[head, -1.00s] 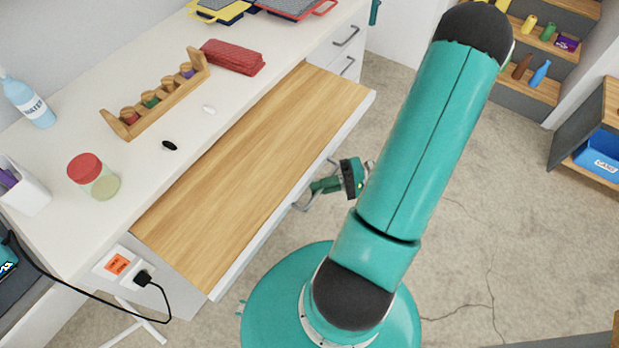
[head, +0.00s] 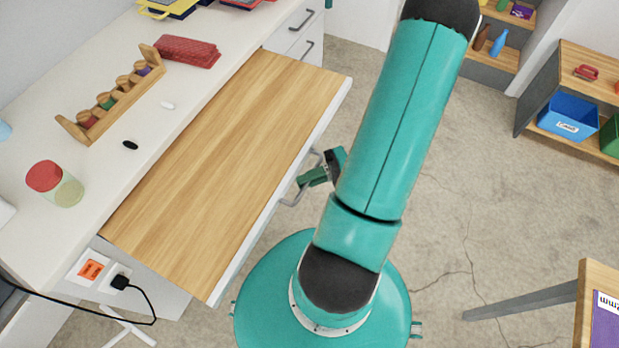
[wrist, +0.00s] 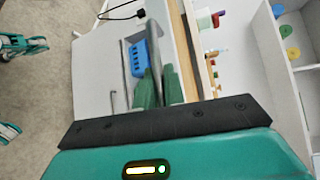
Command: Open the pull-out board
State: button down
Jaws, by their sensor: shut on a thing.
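The pull-out board (head: 235,150) is a wood-topped panel with a white front edge, sliding out from under the white desktop. It stands well out from the desk in the head view. A grey bar handle (head: 291,197) is on its front edge. My gripper (head: 308,181) is at this handle, partly hidden behind my teal arm. In the wrist view, the green fingers (wrist: 157,88) are closed around the grey handle bar (wrist: 155,45). The wooden board edge (wrist: 183,50) shows just right of them.
The white desktop (head: 100,190) holds a jar (head: 55,184), a wooden rack (head: 110,105) and a red case (head: 188,51). A black cord (head: 140,287) hangs by the outlet at the board's near end. A wooden-topped table (head: 585,305) stands at right. Floor right of my arm is open.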

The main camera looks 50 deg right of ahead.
jog(key=c, duration=1.5)
grip_release()
jog(key=shift+w, duration=0.1)
jog(key=shift+d, duration=0.15)
jog(key=v, duration=1.3)
jog(key=shift+s+d, duration=0.2)
jog(key=shift+s, duration=0.05)
jog(key=shift+w+r, duration=0.1)
jog(key=shift+r, duration=0.1)
jog(key=w+a+r+n+g+h, duration=0.5)
jog(key=w+a+r+g+h, duration=0.2)
jog(key=w+a+r+g, duration=0.35)
jog(key=w+a+r+n+t+h, duration=0.1)
jog(key=a+r+t+h, duration=0.6)
jog(key=a+r, duration=0.8)
jog(key=a+n+t, duration=0.1)
jog(key=a, duration=0.2)
jog(key=shift+w+r+n, duration=0.2)
jog(key=shift+w+n, duration=0.1)
jog(key=shift+w, duration=0.1)
